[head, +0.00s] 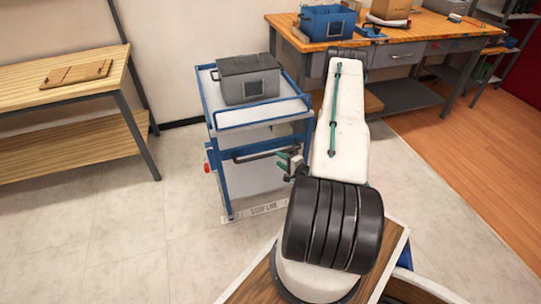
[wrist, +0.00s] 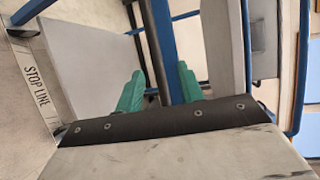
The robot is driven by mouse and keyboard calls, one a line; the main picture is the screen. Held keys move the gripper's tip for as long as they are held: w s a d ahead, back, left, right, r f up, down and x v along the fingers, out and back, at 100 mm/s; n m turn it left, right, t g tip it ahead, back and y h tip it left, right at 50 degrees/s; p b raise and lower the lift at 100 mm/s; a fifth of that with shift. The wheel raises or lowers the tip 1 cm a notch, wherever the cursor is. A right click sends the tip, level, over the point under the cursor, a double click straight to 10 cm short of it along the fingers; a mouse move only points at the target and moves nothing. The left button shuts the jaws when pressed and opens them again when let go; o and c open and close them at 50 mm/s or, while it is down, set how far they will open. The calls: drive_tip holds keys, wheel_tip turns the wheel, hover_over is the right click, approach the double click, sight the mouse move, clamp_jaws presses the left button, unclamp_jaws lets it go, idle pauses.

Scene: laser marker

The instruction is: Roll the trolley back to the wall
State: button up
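The trolley (head: 228,180) has a blue frame and pale panels. It stands on the tiled floor, with floor visible between it and the white wall (head: 200,50) behind. A dark handle (head: 262,153) crosses its near side; the handle also shows in the wrist view (wrist: 153,45). My gripper (head: 289,163) is at the right end of this handle. In the wrist view, its green fingers (wrist: 160,90) are apart, with the dark handle appearing between them. I cannot tell whether they touch it. A grey lidded box (head: 248,80) sits on the trolley's top.
A strip marked STOP LINE (head: 262,209) lies on the floor at the trolley's near side. A wooden table (head: 70,85) stands left, a workbench (head: 400,45) behind right. Bare floor lies left of the trolley.

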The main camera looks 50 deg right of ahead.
sight(271, 155)
drive_tip(key=x, duration=0.7)
drive_tip(key=shift+w+d+f, duration=0.15)
drive_tip(key=shift+d+f, duration=0.1)
drive_tip(key=shift+f, duration=0.15)
clamp_jaws()
